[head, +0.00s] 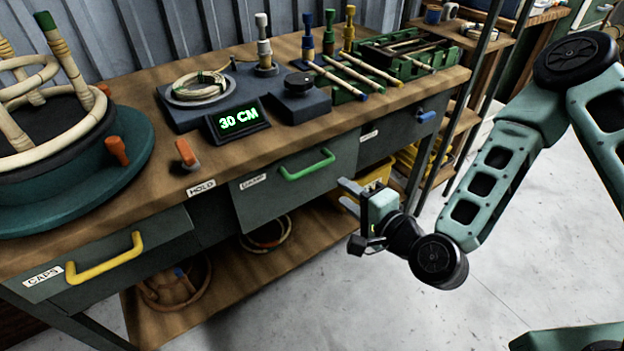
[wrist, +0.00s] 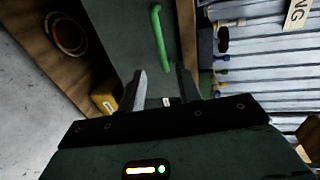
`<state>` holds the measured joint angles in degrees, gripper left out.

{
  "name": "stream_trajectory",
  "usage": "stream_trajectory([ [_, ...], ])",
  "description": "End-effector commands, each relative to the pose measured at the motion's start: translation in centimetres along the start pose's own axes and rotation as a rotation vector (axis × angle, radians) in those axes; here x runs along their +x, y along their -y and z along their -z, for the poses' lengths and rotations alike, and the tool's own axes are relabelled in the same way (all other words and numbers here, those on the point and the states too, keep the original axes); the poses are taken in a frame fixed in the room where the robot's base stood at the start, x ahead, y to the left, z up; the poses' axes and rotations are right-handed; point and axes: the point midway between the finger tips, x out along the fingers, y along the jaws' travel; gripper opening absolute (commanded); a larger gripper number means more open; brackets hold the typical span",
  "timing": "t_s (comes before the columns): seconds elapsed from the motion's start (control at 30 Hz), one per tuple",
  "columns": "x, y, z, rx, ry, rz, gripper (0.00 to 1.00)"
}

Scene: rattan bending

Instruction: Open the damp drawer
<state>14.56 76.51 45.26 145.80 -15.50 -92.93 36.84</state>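The drawer with the green handle (head: 307,166) is the middle one under the bench top. Its small label (head: 253,181) is hard to read, but this seems to be the damp drawer (head: 275,205). The frames do not clearly show whether it stands slightly out. My gripper (head: 349,212) is open and empty, to the right of and below the green handle, apart from it. In the wrist view, the two fingers (wrist: 161,72) are spread, and the green handle (wrist: 161,40) is beyond their tips, with a gap between.
A yellow-handled drawer (head: 105,258) labelled CAPS is at left, a blue-handled drawer (head: 395,135) at right. The bench top (head: 225,170) holds a round form, a 30 CM display (head: 238,119) and a green tray. A yellow bin (head: 370,180) is close behind my gripper. The floor in front is clear.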

Motion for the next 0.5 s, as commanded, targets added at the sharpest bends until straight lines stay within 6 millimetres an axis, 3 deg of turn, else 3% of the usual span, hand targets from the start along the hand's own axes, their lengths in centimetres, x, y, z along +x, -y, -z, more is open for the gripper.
stream_trajectory([
  [0.27, 1.9, -0.6, -0.1, -0.002, 0.001, 0.002, 0.34],
  [0.5, 7.0, 0.0, -0.1, 0.001, 0.001, 0.0, 0.34],
])
